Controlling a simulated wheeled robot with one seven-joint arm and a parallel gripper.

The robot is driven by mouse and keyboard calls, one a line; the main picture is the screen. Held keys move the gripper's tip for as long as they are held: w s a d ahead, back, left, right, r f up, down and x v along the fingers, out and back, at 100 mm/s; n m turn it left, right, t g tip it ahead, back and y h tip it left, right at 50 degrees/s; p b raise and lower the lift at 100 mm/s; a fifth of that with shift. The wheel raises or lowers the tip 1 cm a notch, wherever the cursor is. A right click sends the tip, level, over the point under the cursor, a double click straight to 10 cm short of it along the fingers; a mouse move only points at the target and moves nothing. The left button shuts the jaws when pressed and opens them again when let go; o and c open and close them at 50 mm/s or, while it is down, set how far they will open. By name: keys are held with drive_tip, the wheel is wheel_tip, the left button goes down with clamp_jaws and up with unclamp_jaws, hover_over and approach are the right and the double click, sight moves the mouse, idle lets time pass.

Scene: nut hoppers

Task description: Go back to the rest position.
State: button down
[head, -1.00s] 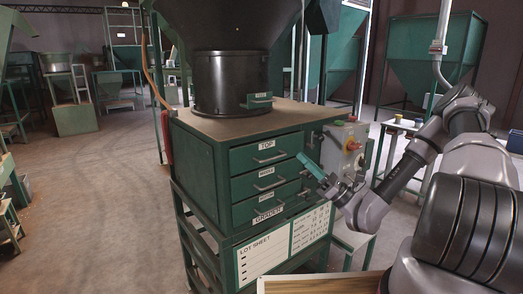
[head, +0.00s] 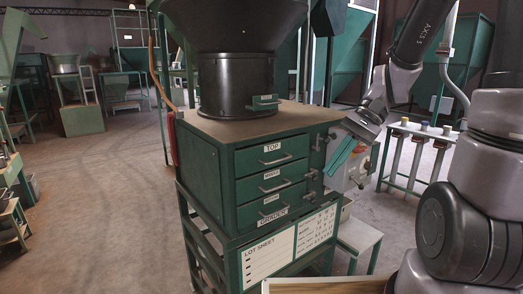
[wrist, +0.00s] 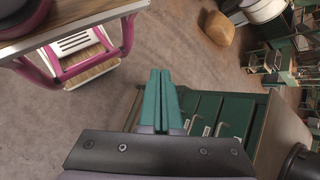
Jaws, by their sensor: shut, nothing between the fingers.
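My gripper (head: 341,155) is at the right of the green drawer cabinet in the head view, its teal fingers pointing down and to the left. The fingers are together and empty; they also show in the wrist view (wrist: 160,100). The cabinet (head: 205,165) has three drawers labelled top (head: 271,155), middle (head: 271,178) and one below (head: 271,207), all looking closed. In the wrist view the drawer fronts (wrist: 215,115) lie beyond and to the right of the fingers. My gripper appears apart from the cabinet.
A black hopper (head: 235,85) stands on the cabinet top. A lot sheet board (head: 268,258) hangs below the drawers. A control box with a red button (head: 362,168) is behind my gripper. A stand with tubes (head: 418,130) is at the right. Open floor (head: 110,200) lies left.

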drive_tip(key=d+r+t+h, duration=0.2)
drive_tip(key=d+r+t, duration=0.2)
drive_tip(key=r, duration=0.3)
drive_tip(key=s+d+r+n+t+h, duration=0.1)
drive_tip(key=d+r+t+h, duration=0.2)
drive_tip(key=r+t, duration=0.3)
wheel_tip(320, 180, up, 2)
drive_tip(key=shift+d+r, duration=0.2)
drive_tip(key=shift+d, duration=0.55)
